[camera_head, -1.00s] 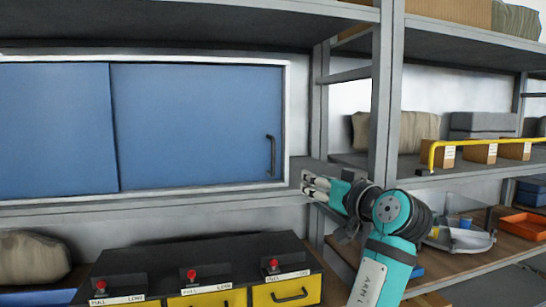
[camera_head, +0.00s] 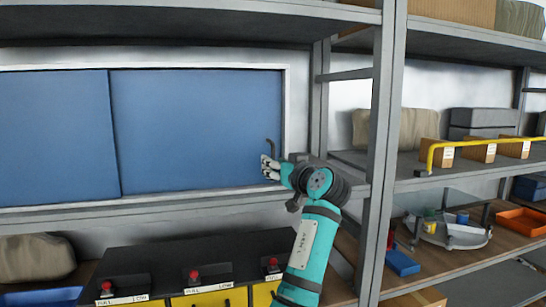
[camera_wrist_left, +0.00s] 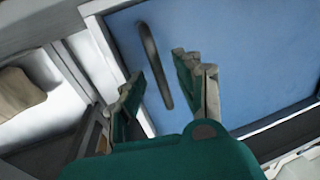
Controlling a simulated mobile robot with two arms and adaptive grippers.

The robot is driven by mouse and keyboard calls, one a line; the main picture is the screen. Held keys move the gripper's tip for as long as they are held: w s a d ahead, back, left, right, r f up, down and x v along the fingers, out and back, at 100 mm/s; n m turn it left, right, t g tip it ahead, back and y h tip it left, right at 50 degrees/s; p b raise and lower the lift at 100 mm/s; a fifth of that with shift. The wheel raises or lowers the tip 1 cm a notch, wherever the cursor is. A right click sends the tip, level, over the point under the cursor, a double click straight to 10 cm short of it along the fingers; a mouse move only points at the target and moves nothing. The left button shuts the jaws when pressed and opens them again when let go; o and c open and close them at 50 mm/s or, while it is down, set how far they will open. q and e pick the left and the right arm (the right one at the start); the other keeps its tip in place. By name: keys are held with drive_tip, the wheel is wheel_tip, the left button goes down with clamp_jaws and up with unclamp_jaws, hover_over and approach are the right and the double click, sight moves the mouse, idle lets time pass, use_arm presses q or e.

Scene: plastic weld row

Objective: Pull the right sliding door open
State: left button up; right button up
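The right sliding door (camera_head: 195,130) is a blue panel in a white frame; its right edge meets the frame's right side. Its dark upright bar handle (camera_head: 271,146) is near that edge, the lower part hidden by my left gripper (camera_head: 268,167). In the left wrist view, the handle (camera_wrist_left: 154,65) shows between the spread fingers of my left gripper (camera_wrist_left: 162,90), with gaps on both sides. The gripper is open and empty; whether it touches the handle cannot be told. My right gripper is not in view.
The left blue door (camera_head: 52,135) is beside the right one. Below stands a dark box with red knobs (camera_head: 194,276) and yellow drawers. A grey shelf post (camera_head: 380,150) rises right of my arm. Shelves with boxes (camera_head: 480,152) and an orange tray (camera_head: 522,220) are farther right.

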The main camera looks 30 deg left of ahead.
use_arm(q)
drive_tip(key=shift+x, duration=0.85)
drive_tip(key=shift+c, duration=0.2)
clamp_jaws()
